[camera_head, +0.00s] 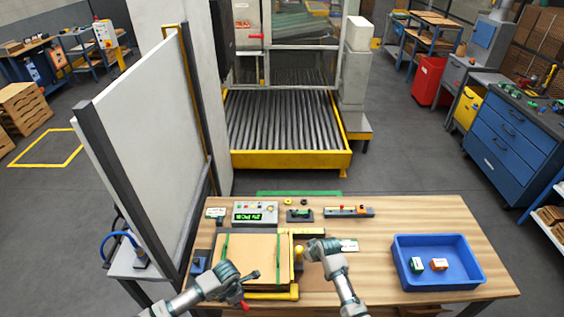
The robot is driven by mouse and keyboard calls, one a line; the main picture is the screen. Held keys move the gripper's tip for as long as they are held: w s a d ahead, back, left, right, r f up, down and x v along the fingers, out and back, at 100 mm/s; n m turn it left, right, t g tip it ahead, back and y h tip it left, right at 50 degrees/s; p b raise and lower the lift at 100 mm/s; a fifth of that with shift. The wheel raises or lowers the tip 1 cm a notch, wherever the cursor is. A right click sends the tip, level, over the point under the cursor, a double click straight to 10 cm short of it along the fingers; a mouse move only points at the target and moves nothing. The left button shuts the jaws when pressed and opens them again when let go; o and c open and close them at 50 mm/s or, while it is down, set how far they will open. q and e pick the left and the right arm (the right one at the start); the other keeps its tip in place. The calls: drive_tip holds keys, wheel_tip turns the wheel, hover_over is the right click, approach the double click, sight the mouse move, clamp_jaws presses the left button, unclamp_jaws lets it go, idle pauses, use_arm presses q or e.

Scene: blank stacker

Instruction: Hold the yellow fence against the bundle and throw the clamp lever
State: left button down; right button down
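The bundle (262,247) is a flat stack of tan sheets with green straps, lying on the near left of the wooden table. Yellow fence parts show along its right side (298,252) and at its front edge (272,296). My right gripper (305,252) is at the yellow piece on the right side; whether it grips or only touches it is unclear. My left gripper (250,276) is over the bundle's near left part, with dark fingertips. A red-tipped lever (243,306), perhaps the clamp lever, shows just below it. Finger gaps are too small to judge.
A blue tray (470,284) with two small boxes stands at the table's right. A control box with a green display (255,212) and small fixtures (348,212) line the back. A white panel (150,130) stands at the left. Bare tabletop (420,215) lies behind the tray.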

drive_tip(key=shift+a, duration=0.1)
use_arm(q)
wheel_tip(320, 180, up, 8)
drive_tip(key=s+a, duration=0.2)
drive_tip(key=a, duration=0.1)
idle(1.0)
drive_tip(key=shift+r, duration=0.1)
